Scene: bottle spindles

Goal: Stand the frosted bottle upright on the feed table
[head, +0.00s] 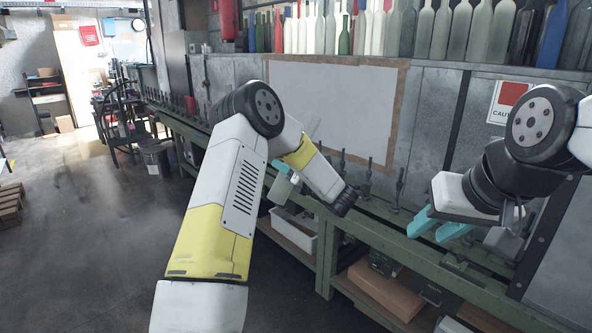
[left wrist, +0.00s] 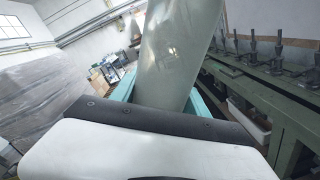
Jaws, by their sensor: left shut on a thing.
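The frosted bottle (left wrist: 172,60) is a pale, cloudy green-white body held between the teal fingers of my left gripper (left wrist: 160,92) in the left wrist view. It looks tilted, and its top runs out of that view.
Several bottles (head: 430,30) stand in a row on the ledge above. A white bin (head: 292,232) and brown boxes (head: 385,290) sit on the lower shelf. A caution sign (head: 507,102) hangs at right.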

